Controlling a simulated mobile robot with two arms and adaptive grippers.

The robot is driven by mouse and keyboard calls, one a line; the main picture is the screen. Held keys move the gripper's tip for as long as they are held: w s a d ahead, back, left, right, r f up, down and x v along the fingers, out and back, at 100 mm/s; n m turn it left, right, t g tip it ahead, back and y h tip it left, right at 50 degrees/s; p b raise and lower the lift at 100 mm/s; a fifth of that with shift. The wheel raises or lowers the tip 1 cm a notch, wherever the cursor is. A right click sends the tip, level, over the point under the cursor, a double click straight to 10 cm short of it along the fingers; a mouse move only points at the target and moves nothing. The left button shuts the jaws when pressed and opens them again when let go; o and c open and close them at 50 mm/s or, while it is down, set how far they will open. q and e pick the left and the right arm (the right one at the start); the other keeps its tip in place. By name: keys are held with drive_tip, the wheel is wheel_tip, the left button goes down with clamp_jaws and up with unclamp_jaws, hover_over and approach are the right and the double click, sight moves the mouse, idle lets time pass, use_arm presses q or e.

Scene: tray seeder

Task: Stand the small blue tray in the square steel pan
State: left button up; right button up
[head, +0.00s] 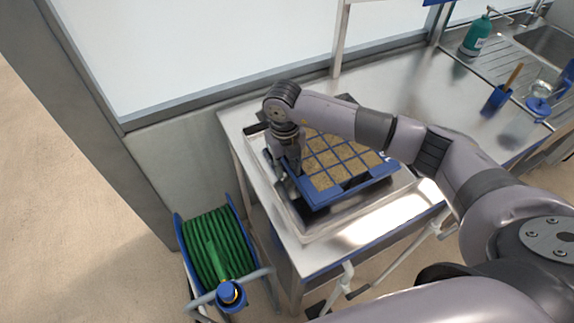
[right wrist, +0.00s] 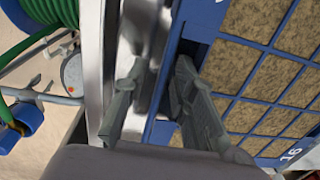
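The small blue tray (head: 345,190) has a grid of square cells filled with brown soil. In the head view it lies over the square steel pan (head: 300,232) on the steel bench, with the pan's rim showing at the left and front. I cannot tell if the tray rests on the pan's floor. My right gripper (head: 296,170) points down at the tray's left edge. In the right wrist view its fingers (right wrist: 158,95) are apart, one on each side of the blue tray wall (right wrist: 160,132), with a gap showing beside the wall. My left gripper is out of view.
A green hose reel (head: 210,250) stands on the floor left of the bench. A teal bottle (head: 476,36), a blue cup with a wooden handle (head: 496,98) and a sink (head: 548,45) are at the back right. The bench (head: 395,65) behind the tray is mostly clear.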

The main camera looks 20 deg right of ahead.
drive_tip(key=shift+w+r, duration=0.1)
drive_tip(key=shift+r, duration=0.45)
wheel_tip(320, 180, up, 11)
drive_tip(key=b, duration=0.3)
drive_tip(key=shift+a, duration=0.2)
drive_tip(key=shift+f, duration=0.1)
